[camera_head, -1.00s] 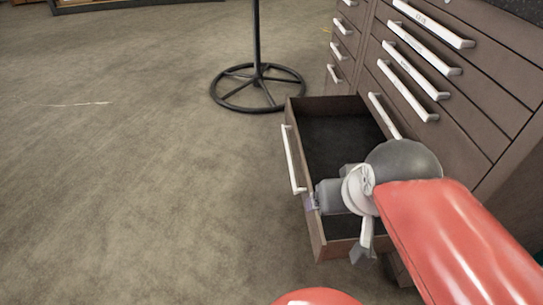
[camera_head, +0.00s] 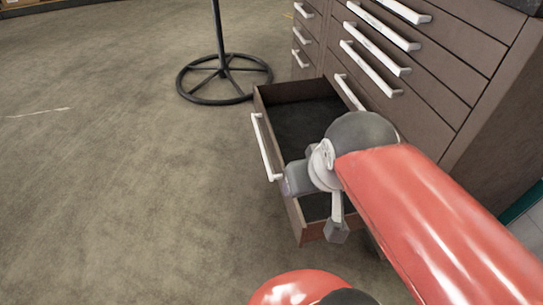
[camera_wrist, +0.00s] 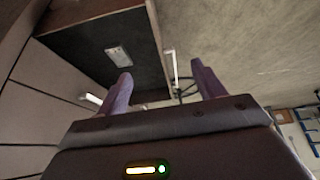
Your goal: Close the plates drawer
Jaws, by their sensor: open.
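In the wrist view the drawer's front wall (camera_wrist: 157,38) and handle (camera_wrist: 174,68) show beyond the fingers; contact cannot be told.
The cabinet (camera_head: 455,75) has several other drawers with white handles, all shut. A black stand with a round wheel-like base (camera_head: 222,80) is on the floor beyond the drawer. The carpet floor (camera_head: 120,190) left of the drawer is clear.

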